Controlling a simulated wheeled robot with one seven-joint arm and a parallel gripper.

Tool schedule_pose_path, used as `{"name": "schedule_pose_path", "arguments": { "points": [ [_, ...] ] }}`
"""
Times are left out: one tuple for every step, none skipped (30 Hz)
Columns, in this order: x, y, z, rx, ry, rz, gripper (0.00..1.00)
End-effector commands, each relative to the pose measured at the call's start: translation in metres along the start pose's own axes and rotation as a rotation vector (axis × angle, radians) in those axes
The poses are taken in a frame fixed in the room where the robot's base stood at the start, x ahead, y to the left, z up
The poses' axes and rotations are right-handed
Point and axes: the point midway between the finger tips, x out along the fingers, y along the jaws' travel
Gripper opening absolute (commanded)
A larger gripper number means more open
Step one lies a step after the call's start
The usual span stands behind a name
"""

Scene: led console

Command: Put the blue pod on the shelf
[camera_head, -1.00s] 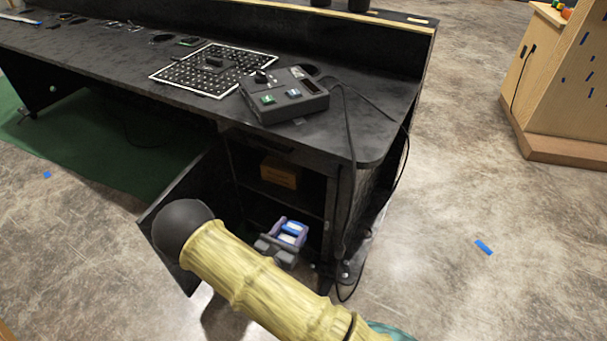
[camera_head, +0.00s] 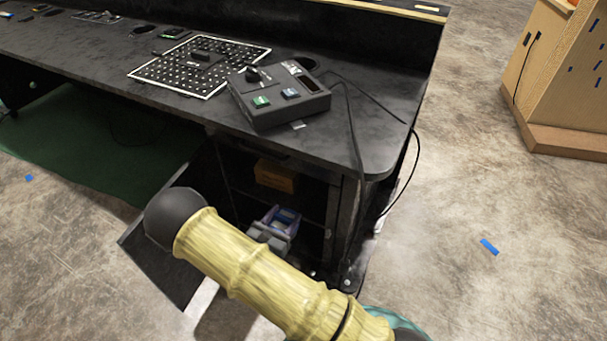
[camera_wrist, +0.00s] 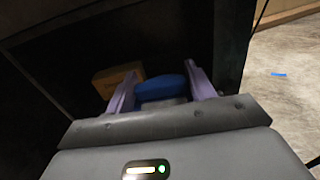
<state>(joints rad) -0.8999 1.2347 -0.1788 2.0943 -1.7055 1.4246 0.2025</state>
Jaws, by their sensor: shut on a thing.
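The blue pod (camera_wrist: 160,89) is between the two purple fingers of my gripper (camera_wrist: 162,92) in the wrist view, and the gripper is shut on it. In the head view my gripper (camera_head: 281,219) is at the open front of the dark cabinet, with only a little of the pod visible. The cabinet's inner shelf (camera_head: 306,204) is dark and partly visible, with my gripper in front of it and close to its height. I cannot tell whether the pod touches the shelf.
An orange-brown box (camera_head: 275,175) sits inside the cabinet and also shows in the wrist view (camera_wrist: 117,78). The cabinet door (camera_head: 165,255) hangs open at left. A console (camera_head: 279,97) stands on the desk above, with a cable (camera_head: 354,140) hanging near the right corner.

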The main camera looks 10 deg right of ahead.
Motion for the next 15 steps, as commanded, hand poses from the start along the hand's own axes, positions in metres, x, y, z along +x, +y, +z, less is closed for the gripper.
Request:
{"name": "schedule_pose_path", "arguments": {
  "points": [
    [0.002,0.0,0.0,0.001,-0.001,-0.001,0.29],
    [0.004,0.0,0.0,0.001,-0.001,-0.001,0.29],
    [0.008,0.0,-0.001,0.002,-0.001,-0.002,0.29],
    [0.012,0.0,-0.001,0.002,-0.001,-0.002,0.29],
    [0.017,0.0,-0.002,0.002,-0.001,-0.004,0.29],
    [0.024,-0.001,-0.002,0.003,-0.001,-0.004,0.29],
    [0.031,-0.001,-0.002,0.003,-0.001,-0.004,0.29],
    [0.037,-0.001,-0.003,0.003,-0.002,-0.005,0.29],
    [0.046,-0.001,-0.003,0.004,-0.002,-0.005,0.29],
    [0.053,-0.001,-0.003,0.003,-0.002,-0.004,0.29],
    [0.059,-0.001,-0.003,0.003,-0.002,-0.004,0.29],
    [0.068,0.0,-0.003,0.003,-0.002,-0.003,0.29],
    [0.074,0.0,-0.003,0.004,-0.002,-0.003,0.29],
    [0.08,0.0,-0.003,0.003,-0.002,-0.002,0.29],
    [0.089,0.0,-0.003,0.003,-0.002,-0.002,0.29]
  ]
}}
